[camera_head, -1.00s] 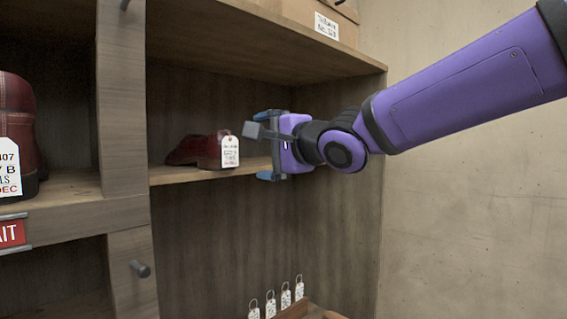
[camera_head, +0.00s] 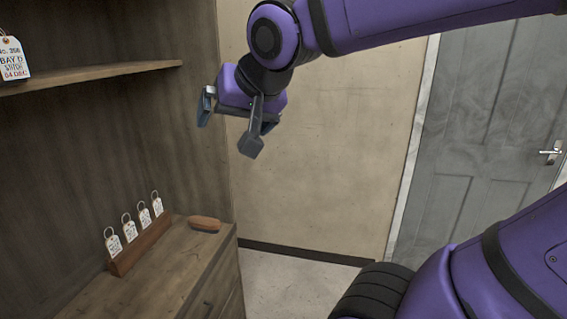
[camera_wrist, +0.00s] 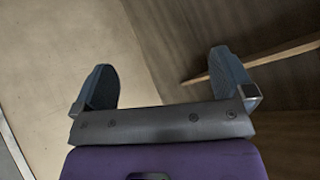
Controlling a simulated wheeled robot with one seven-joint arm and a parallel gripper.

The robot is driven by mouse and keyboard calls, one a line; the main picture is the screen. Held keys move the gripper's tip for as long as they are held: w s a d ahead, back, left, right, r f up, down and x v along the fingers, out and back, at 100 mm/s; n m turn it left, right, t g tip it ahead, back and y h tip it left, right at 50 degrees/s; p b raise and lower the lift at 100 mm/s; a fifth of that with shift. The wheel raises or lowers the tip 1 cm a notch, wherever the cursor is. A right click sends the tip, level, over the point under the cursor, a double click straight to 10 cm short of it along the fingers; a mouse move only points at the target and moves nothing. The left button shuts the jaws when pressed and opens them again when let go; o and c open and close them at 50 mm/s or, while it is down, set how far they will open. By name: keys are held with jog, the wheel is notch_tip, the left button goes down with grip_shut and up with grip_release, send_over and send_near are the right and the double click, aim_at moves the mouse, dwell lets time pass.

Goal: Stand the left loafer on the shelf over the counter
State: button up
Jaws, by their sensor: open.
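My gripper (camera_head: 236,118) is open and empty, in the air to the right of the shelf. The wrist view shows its two fingers apart (camera_wrist: 163,72) with nothing between them. The shelf (camera_head: 95,76) over the counter (camera_head: 165,268) runs along the left of the head view. Its edge also shows in the wrist view (camera_wrist: 265,60). A white paper tag (camera_head: 14,58) hangs at the far left, at the shelf's front edge. The shoe itself is outside both current views, so I cannot tell how it stands now.
On the counter are a wooden rack (camera_head: 140,248) with several ring tags and a reddish-brown brush-like piece (camera_head: 204,223). A plain wall (camera_head: 320,160) stands behind my gripper, and a grey door (camera_head: 490,130) is at the right. Floor (camera_head: 300,285) shows beside the counter.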

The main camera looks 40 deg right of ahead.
jog(key=s+d+f+n+g, duration=0.2)
jog(key=s+f+n+g, duration=0.1)
jog(key=s, duration=0.7)
jog(key=shift+f+n+g, duration=0.4)
jog(key=shift+f+n, duration=0.3)
jog(key=shift+f, duration=0.55)
